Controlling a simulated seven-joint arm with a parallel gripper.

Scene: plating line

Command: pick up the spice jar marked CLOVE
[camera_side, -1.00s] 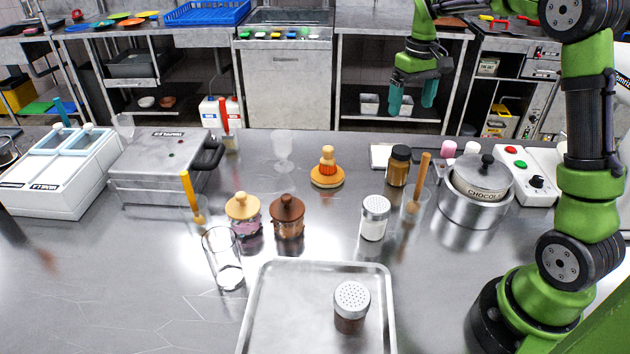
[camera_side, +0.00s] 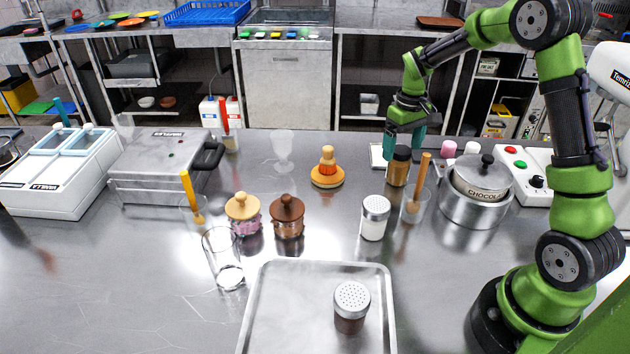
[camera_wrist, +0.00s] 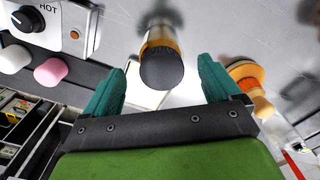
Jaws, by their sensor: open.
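A jar with a dark lid and amber-brown body (camera_side: 398,167) stands upright at the back right of the counter. No lettering on it is readable, so I cannot tell if it is the one marked CLOVE. My gripper (camera_side: 404,142) is open and points down, just above and behind this jar. In the wrist view, the dark-lidded jar (camera_wrist: 161,68) shows ahead of the gap between the teal fingers, with nothing held. A white shaker with a perforated lid (camera_side: 375,218) and a dark-filled shaker (camera_side: 350,308) also stand upright; neither shows a readable mark.
A glass with an orange-handled tool (camera_side: 414,207) and the chocolate pot (camera_side: 480,195) stand close right of the dark-lidded jar. An orange-topped brush (camera_side: 327,170) is to its left. A metal tray (camera_side: 287,318) lies in front, under the dark-filled shaker.

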